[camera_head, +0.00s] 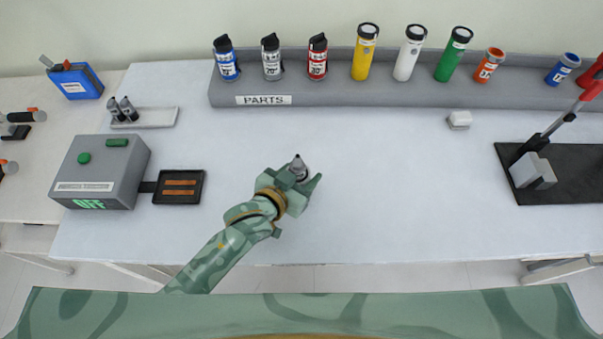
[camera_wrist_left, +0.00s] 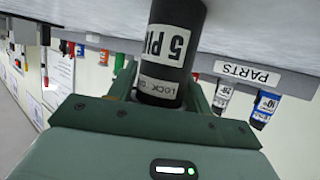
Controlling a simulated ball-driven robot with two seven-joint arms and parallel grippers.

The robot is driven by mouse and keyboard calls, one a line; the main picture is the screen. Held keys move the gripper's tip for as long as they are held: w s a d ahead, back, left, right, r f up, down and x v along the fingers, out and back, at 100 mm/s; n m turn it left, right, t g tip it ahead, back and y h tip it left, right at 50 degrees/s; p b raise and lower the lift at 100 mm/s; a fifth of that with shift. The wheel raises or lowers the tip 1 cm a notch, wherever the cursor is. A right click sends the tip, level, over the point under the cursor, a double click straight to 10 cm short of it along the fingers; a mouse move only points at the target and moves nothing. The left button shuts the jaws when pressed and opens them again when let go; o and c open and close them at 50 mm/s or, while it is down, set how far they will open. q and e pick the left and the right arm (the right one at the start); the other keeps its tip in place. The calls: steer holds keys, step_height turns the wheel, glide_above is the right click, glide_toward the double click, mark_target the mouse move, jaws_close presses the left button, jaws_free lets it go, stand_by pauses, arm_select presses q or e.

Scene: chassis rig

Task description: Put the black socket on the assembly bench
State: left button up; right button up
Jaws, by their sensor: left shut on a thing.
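The black socket (camera_wrist_left: 178,20), a black cylinder with white labels reading "5 PIN" and "LOCK", is between the fingers of my left gripper (camera_wrist_left: 165,92) in the left wrist view. In the head view my left gripper (camera_head: 290,180) is shut on it over the middle-left of the pale assembly bench (camera_head: 400,200). Only the grey and black top of the socket (camera_head: 299,166) shows there. I cannot tell whether its far end touches the bench top. My right gripper is not in view.
A grey PARTS rack (camera_head: 330,93) with several coloured cylinders runs along the back. A grey box reading OFF (camera_head: 100,165) with a black tray (camera_head: 180,173) is at left. A small tray (camera_head: 160,118) holds dark parts. A lever press (camera_head: 535,170) stands at right. The bench centre is clear.

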arm_select(q)
steer(key=shift+r, duration=0.15)
steer(key=o, duration=1.2)
steer(key=shift+c, duration=0.2)
steer(key=shift+s+a+r, duration=0.15)
steer(key=shift+s+a, duration=0.05)
steer(key=shift+s, duration=0.1)
steer(key=p+v, duration=0.2)
steer(key=v, duration=0.9)
steer(key=shift+p, duration=0.4)
steer(key=shift+s, duration=0.1)
